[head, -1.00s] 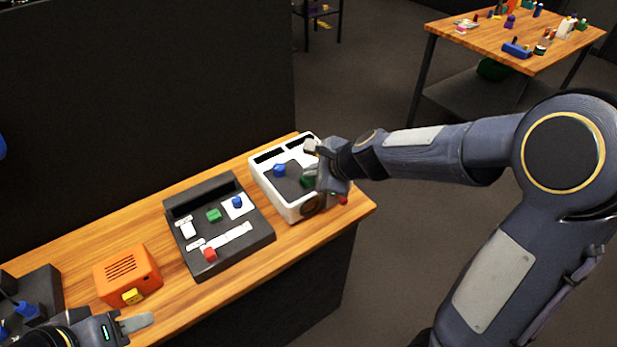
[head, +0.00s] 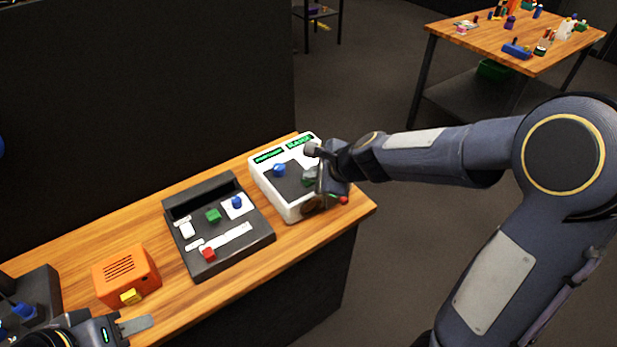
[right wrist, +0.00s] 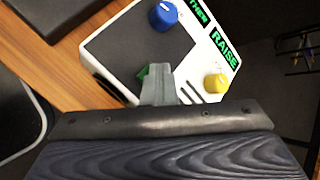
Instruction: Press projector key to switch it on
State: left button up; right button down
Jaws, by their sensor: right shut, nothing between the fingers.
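A white control panel (head: 275,203) stands at the right end of the bench. It has a blue knob (head: 279,170), a green key (right wrist: 143,76) on a dark plate, a yellow knob (right wrist: 216,83) and two lit green displays (head: 299,143); one reads RAISE in the right wrist view (right wrist: 226,46). My right gripper (right wrist: 160,86) is shut and empty, its fingertips over the green key and hiding much of it. Contact is hard to tell. No label reading "projector" can be made out. My left gripper (head: 135,325) is low at the left, partly cut off.
A dark panel (head: 262,240) with a green, a blue and a red control sits left of the white one. An orange box (head: 125,275) with a yellow button is further left. A dark wall stands behind the bench. A cluttered table (head: 480,40) is far right.

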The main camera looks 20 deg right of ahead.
aim_at(312, 182)
jog(key=shift+d+r+p, duration=0.1)
jog(key=shift+r+p, duration=0.2)
jog(key=shift+r, duration=0.1)
notch_tip(312, 182, up, 6)
jog(key=p, duration=0.6)
dwell(0.4)
